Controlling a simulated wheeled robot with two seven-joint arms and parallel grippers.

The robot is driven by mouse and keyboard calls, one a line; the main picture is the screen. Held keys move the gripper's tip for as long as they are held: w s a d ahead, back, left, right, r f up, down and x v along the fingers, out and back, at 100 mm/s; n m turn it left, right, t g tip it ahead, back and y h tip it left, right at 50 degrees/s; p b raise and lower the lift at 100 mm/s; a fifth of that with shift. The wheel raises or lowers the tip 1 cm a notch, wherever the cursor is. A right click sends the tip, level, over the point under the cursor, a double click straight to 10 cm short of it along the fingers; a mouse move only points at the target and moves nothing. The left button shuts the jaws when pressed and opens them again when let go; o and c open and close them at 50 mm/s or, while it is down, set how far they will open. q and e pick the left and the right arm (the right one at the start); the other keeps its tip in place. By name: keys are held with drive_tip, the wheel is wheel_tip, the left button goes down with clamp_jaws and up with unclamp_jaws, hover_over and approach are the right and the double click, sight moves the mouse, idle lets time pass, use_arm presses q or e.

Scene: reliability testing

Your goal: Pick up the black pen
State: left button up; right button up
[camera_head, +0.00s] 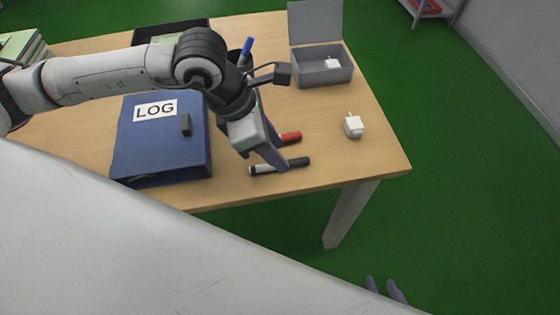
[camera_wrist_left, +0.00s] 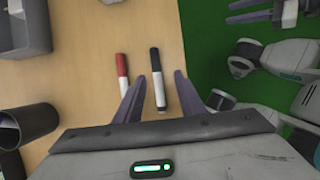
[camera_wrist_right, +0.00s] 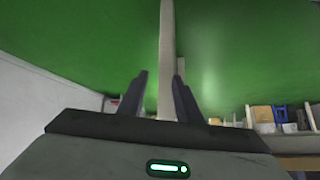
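The black pen (camera_head: 293,163), a marker with a black cap and white barrel, lies on the table near its front edge. In the left wrist view the black pen (camera_wrist_left: 157,75) lies between the spread fingers of my left gripper (camera_wrist_left: 158,78), nearly parallel to them. In the head view my left gripper (camera_head: 279,165) is low over the pen, and its fingers hide part of it. I cannot tell how high the fingertips are. My right gripper (camera_wrist_right: 158,78) is open and empty, away from the table; its fingertips show at the bottom of the head view (camera_head: 380,282).
A red pen (camera_head: 291,137) lies just behind the black one. A blue LOG binder (camera_head: 150,145) lies left. A white cube-like object (camera_head: 353,126) and an open grey box (camera_head: 322,75) are to the right. A dark pen cup (camera_wrist_left: 28,122) stands behind the left arm.

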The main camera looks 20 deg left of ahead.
sight(303, 161)
use_arm(q)
drive_tip(key=x, duration=0.4)
drive_tip(key=shift+w+f, duration=0.35)
drive_tip(key=shift+f, duration=0.1)
clamp_jaws()
